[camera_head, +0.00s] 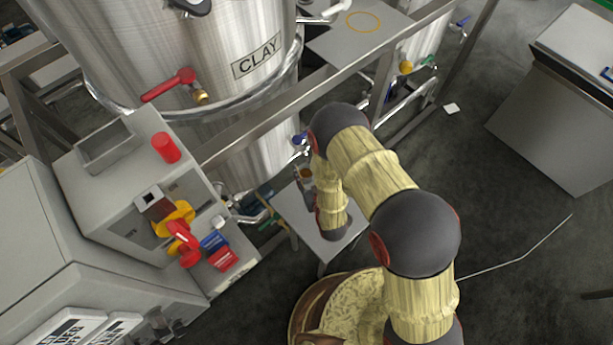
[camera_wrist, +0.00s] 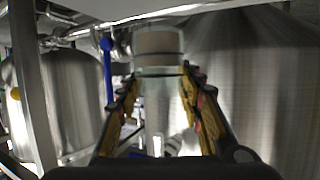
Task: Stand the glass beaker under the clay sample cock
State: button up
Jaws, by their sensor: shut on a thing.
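My gripper (camera_wrist: 160,90) is shut on the glass beaker (camera_wrist: 158,72), which shows clear between the two fingers in the wrist view, with a tan band at its upper end. In the head view my gripper is low beside the CLAY tank, mostly hidden by my arm, over a small grey stand (camera_head: 294,212). The steel tank (camera_head: 225,45) carries a CLAY label (camera_head: 256,58). A red-handled cock (camera_head: 183,86) with a brass end sits on its front. A blue-handled valve (camera_head: 299,139) is lower, near my wrist; I cannot tell which is the sample cock.
A steel frame rail (camera_head: 330,80) runs past the tank. A plate with an orange ring (camera_head: 340,42) is behind it. A grey control box (camera_head: 105,165) with red and yellow switches stands at left. A grey cabinet (camera_head: 550,130) is at right, with open floor between.

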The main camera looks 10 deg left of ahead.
aim_at(309, 180)
jog(key=shift+w+d+f+b, duration=0.1)
jog(key=shift+f+b, duration=0.15)
jog(key=shift+f, duration=0.4)
jog(key=shift+w+a+f+b, duration=0.1)
jog(key=shift+w+f+b, duration=0.1)
jog(key=shift+f, duration=0.4)
jog(key=shift+w+d+f+b, duration=0.1)
jog(key=shift+f+b, duration=0.15)
jog(key=shift+f, duration=0.4)
jog(key=shift+f, duration=0.15)
jog(key=o, duration=1.4)
jog(key=shift+s, duration=0.1)
jog(key=shift+c, duration=0.2)
jog(key=shift+r, duration=0.2)
jog(key=p+v, duration=0.3)
jog(key=v, duration=0.9)
